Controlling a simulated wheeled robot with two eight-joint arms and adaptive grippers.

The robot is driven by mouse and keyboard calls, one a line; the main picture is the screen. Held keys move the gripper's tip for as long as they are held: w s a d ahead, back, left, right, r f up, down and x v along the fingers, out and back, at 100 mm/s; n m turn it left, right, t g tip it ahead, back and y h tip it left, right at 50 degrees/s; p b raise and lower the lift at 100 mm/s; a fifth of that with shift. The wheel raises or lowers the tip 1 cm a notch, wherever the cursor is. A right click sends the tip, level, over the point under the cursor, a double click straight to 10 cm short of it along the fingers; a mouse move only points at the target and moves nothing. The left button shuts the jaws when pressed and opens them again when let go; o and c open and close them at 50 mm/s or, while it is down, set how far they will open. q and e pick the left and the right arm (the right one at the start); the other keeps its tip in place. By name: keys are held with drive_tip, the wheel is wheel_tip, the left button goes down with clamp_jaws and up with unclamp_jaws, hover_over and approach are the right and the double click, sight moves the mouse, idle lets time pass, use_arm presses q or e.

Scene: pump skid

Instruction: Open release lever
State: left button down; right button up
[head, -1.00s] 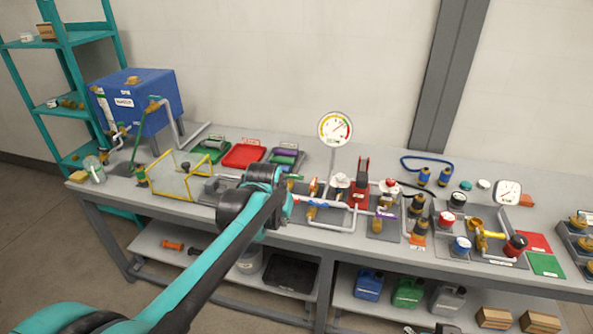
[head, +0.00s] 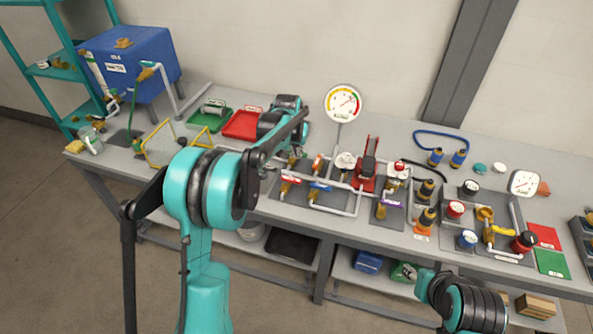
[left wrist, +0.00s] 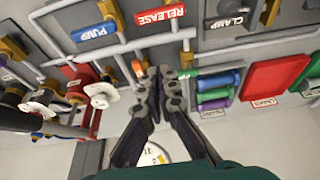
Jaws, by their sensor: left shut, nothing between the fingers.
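The release lever (left wrist: 160,15) is a red handle marked RELEASE at the top of the left wrist view. In the head view the red handle (head: 290,180) lies on the pipework at mid-bench. In the head view my arm mostly hides this gripper. My right gripper is not in view.
A round gauge (head: 343,103) stands behind the pipework. A red toggle clamp (head: 368,168) stands to its right. Red (head: 243,124) and green (head: 208,116) trays are at the back left. My right arm shows at lower right, in front of the bench.

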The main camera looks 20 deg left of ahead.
sight(291, 181)
use_arm(q)
drive_tip(key=b+x, duration=0.1)
drive_tip(key=x, duration=0.4)
drive_tip(key=b+x, duration=0.1)
drive_tip(key=x, duration=0.4)
drive_tip(key=shift+s+f, duration=0.1)
drive_tip(key=shift+s, duration=0.15)
drive_tip(key=s+b, duration=0.1)
drive_tip(key=s, duration=0.2)
drive_tip(key=shift+s+a, duration=0.1)
drive_tip(key=shift+s, duration=0.1)
